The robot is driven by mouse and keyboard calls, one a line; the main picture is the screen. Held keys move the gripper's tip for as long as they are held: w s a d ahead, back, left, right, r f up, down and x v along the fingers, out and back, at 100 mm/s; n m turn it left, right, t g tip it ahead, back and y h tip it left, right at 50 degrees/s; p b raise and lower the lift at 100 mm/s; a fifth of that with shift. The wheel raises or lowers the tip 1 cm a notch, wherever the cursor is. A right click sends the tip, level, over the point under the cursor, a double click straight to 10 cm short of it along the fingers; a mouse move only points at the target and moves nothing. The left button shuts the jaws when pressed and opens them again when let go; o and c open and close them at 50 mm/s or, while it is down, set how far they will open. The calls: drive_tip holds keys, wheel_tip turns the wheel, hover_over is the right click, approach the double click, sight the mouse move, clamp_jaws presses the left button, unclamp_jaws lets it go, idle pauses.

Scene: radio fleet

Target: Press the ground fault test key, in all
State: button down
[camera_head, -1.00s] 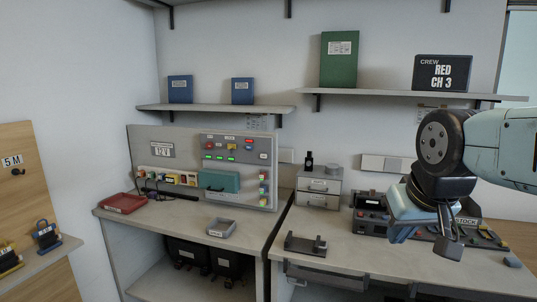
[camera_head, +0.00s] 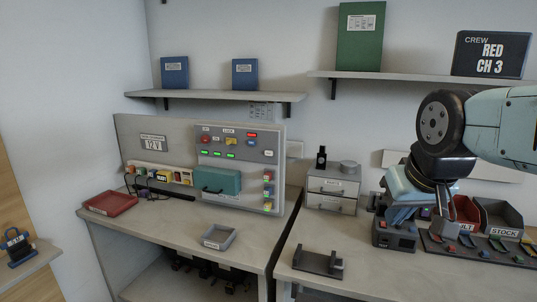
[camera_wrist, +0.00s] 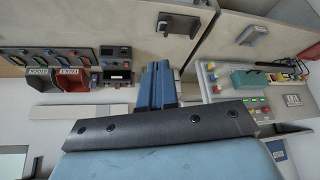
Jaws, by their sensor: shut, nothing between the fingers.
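The grey control panel (camera_head: 205,140) stands at the back of the left bench, with a "12V" label, red and yellow switches, green lights and a teal cover (camera_head: 217,181). The panel also shows at the right of the wrist view (camera_wrist: 218,92). I cannot read which key is the ground fault test key. A small dark device (camera_head: 394,232) with red buttons and a "TEST" label sits on the right bench. My gripper (camera_head: 446,228) hangs over the right bench beside this device, well apart from the panel. In the wrist view its fingers (camera_wrist: 157,68) are together and empty.
A drawer unit (camera_head: 332,188) stands between panel and device. A red bin and a "STOCK" bin (camera_head: 500,216) are at right. The left bench front is mostly clear.

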drive_tip(key=w+a+m+t, duration=0.1)
drive_tip(key=w+a+t, duration=0.1)
drive_tip(key=w, duration=0.6)
drive_tip(key=w+a+t, duration=0.2)
drive_tip(key=w+a, duration=0.1)
drive_tip(key=w, duration=0.6)
drive_tip(key=m+t+y, duration=0.3)
drive_tip(key=t+y, duration=0.2)
drive_tip(key=t, duration=0.1)
approach(269, 153)
drive_tip(key=s+r, duration=0.3)
drive_tip(key=s, duration=0.4)
drive_tip(key=w+a+f+m+t+y, duration=0.2)
drive_tip(key=w+a+f+t+y, duration=0.1)
drive_tip(key=a+f, duration=0.2)
drive_tip(key=shift+w+a+f+m, duration=0.15)
drive_tip(key=shift+w+a+m, duration=0.2)
drive_tip(key=shift+a, duration=0.6)
drive_tip(key=w+d, duration=0.3)
drive_tip(key=w, duration=0.5)
